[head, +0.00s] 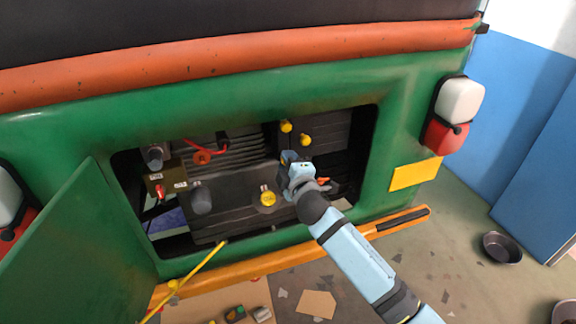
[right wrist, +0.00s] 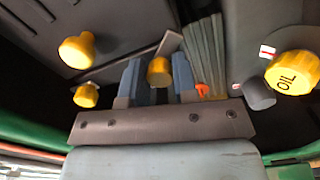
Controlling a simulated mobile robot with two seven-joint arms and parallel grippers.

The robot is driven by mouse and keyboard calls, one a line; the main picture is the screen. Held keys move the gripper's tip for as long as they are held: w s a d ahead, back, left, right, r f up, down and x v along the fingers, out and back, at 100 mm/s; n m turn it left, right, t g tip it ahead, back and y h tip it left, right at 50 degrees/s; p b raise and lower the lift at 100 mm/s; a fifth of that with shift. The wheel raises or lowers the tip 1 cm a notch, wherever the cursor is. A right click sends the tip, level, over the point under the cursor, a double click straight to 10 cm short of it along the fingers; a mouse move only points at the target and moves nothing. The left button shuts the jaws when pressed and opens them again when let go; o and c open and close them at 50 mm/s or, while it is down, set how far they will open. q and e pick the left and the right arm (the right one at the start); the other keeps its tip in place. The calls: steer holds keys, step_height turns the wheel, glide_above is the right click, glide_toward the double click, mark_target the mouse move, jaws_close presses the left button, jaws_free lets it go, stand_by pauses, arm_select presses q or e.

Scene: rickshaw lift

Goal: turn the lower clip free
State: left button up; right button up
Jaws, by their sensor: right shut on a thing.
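The engine bay (head: 374,125) is open in the green rear of the rickshaw. My right gripper (head: 289,158) reaches into it from the lower right. In the right wrist view its two blue fingers are shut on a yellow knob-shaped clip (right wrist: 159,72), which I take to be the lower clip. In the head view this clip is hidden behind the gripper. Two other yellow knobs, the upper (head: 286,126) and the one right of it (head: 305,140), show above the gripper. My left gripper is in neither view.
A yellow oil cap (head: 267,199) sits just below left of my gripper, with a dark grey knob (head: 201,200) beside it. The green hatch (head: 85,240) hangs open at left, near a slanted yellow rod (head: 195,270). An orange bumper (head: 270,263) runs below the opening.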

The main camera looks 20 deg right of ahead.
steer(key=shift+f+m, duration=0.15)
steer(key=shift+m, duration=4.05)
steer(key=o, duration=0.9)
steer(key=shift+o, duration=0.2)
steer(key=shift+s, duration=0.1)
steer(key=s+b, duration=0.3)
steer(key=s, duration=1)
steer(key=shift+s+d, duration=0.2)
steer(key=shift+s, duration=0.15)
